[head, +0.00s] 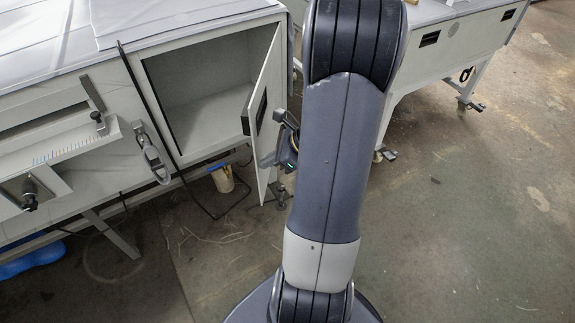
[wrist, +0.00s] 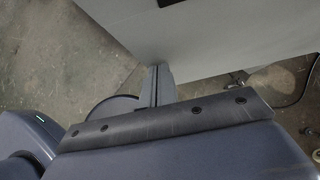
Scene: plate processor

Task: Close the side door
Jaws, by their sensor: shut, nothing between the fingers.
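The side door (head: 269,72) is a pale panel standing open, hinged at the right edge of the cabinet opening (head: 200,85). It swings out toward me and has a black handle recess (head: 261,112) on its face. My gripper (head: 266,160) is shut and empty, beside the lower part of the door, below the handle. In the wrist view, the shut fingers (wrist: 160,72) point at the pale door panel (wrist: 235,35) and overlap its lower edge. I cannot tell whether they touch it. My arm hides part of the area right of the door.
A small yellowish container (head: 222,179) stands beneath the cabinet. Another pale machine (head: 450,45) stands at the right. The floor (head: 470,230) at right is mostly clear.

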